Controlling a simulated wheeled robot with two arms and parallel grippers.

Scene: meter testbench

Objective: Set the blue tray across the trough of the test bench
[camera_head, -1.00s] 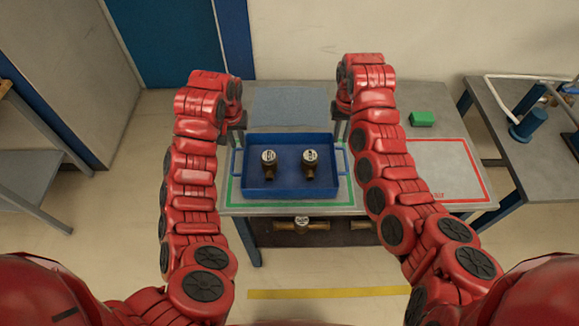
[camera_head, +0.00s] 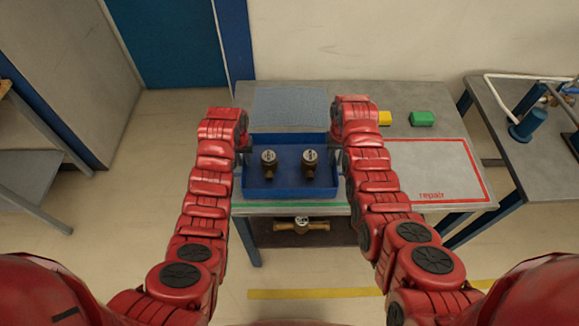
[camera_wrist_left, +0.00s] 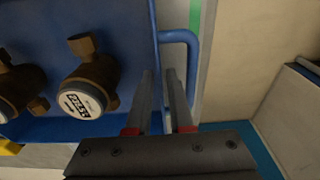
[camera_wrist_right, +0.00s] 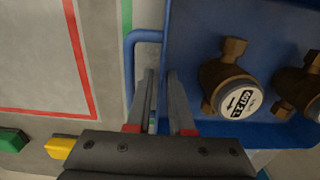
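The blue tray (camera_head: 290,188) sits on the bench inside the green outline, with two brass meters (camera_head: 268,160) (camera_head: 310,160) standing in it. My left gripper (camera_wrist_left: 160,74) is at the tray's left end, open, fingers pointing down by the loop handle (camera_wrist_left: 192,60) and tray wall. My right gripper (camera_wrist_right: 160,74) is at the right end, also open, beside the other handle (camera_wrist_right: 130,70). In the head view my arms hide both handles. I cannot identify the test bench trough.
A grey-blue mat (camera_head: 290,108) lies behind the tray. A yellow block (camera_head: 385,118) and a green block (camera_head: 422,118) lie at the back right. The red-outlined repair area (camera_head: 430,170) is empty. A brass meter (camera_head: 302,225) is on the lower shelf. A side bench with pipework (camera_head: 530,120) stands right.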

